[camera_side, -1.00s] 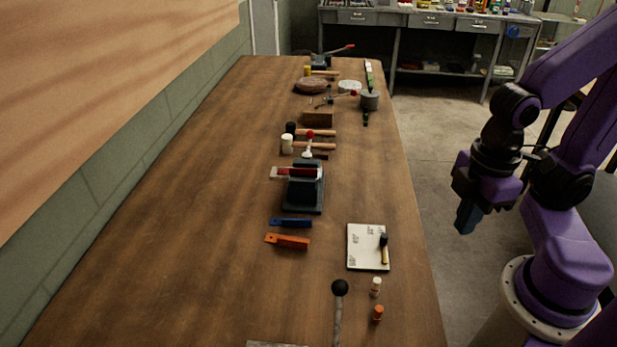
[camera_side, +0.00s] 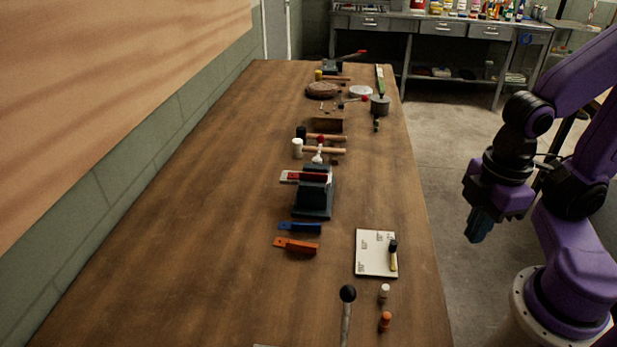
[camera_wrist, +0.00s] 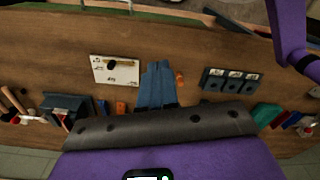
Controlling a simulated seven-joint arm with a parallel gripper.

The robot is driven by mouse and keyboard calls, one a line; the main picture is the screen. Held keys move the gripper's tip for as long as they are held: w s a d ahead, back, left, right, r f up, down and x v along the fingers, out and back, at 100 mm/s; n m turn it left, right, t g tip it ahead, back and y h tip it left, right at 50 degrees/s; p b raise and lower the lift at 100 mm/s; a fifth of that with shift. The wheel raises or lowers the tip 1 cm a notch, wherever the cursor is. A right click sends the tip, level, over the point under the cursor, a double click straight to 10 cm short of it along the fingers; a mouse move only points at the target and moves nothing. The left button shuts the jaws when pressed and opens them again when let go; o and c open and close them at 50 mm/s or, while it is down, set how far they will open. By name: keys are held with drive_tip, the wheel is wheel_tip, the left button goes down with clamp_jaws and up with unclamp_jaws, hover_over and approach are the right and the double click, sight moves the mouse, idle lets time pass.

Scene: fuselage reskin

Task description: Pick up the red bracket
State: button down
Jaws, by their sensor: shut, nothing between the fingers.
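A red piece (camera_side: 308,176) with a pale metal strip lies across the top of the dark vise (camera_side: 313,202), mid-table in the side view. Nearer the camera, an orange-red bracket (camera_side: 296,246) lies flat beside a blue bracket (camera_side: 300,228). I cannot tell for certain which of the two reddish pieces is the red bracket. In the wrist view the vise (camera_wrist: 68,103) is at the left and the orange-red bracket (camera_wrist: 120,108) is left of my fingers. My gripper (camera_side: 477,236) is shut and empty, off the table's right edge; its blue fingers (camera_wrist: 158,82) show in the wrist view.
Mallets (camera_side: 322,149) and other tools lie beyond the vise. The left of the table (camera_side: 190,230) is clear.

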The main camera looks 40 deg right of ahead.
drive_tip(key=c, duration=1.2)
unclamp_jaws()
drive_tip(key=shift+c, duration=0.2)
drive_tip(key=m+t+y, duration=0.4)
drive_tip(key=t+y, duration=0.6)
approach(314, 174)
drive_tip(key=shift+r+x, duration=0.2)
drive_tip(key=shift+x, duration=4.45)
